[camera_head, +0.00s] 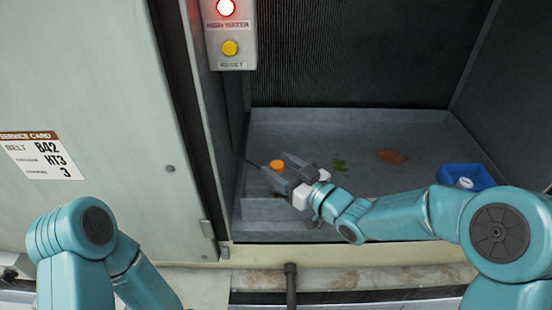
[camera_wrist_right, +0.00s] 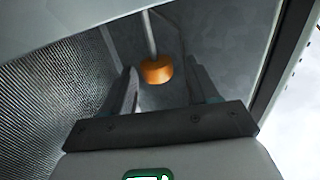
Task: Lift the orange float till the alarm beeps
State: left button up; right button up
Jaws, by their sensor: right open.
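The orange float (camera_head: 277,165) sits near the left inner wall of the grey sump tray (camera_head: 350,118) in the head view. In the right wrist view the float (camera_wrist_right: 157,70) hangs at the end of a thin pale rod, between and beyond the fingers. My right gripper (camera_head: 274,168) is open, its fingers pointing at the float; I see no clear contact. The alarm box (camera_head: 230,35), marked HIGH WATER, has a lit red lamp (camera_head: 226,7) above a yellow RESET button (camera_head: 230,48). My left arm shows at lower left; its gripper is out of frame.
A blue bin (camera_head: 465,177) with a white item stands at the tray's right. Green leaves (camera_head: 340,165) and a reddish-brown patch (camera_head: 392,156) lie on the tray floor. The cabinet panel (camera_head: 90,90) with a service card stands left. A pipe (camera_head: 290,285) rises below the front edge.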

jog(key=shift+w+a, duration=0.4)
jog(key=shift+w+f, duration=0.1)
jog(key=shift+w, duration=0.15)
jog(key=shift+a, duration=0.15)
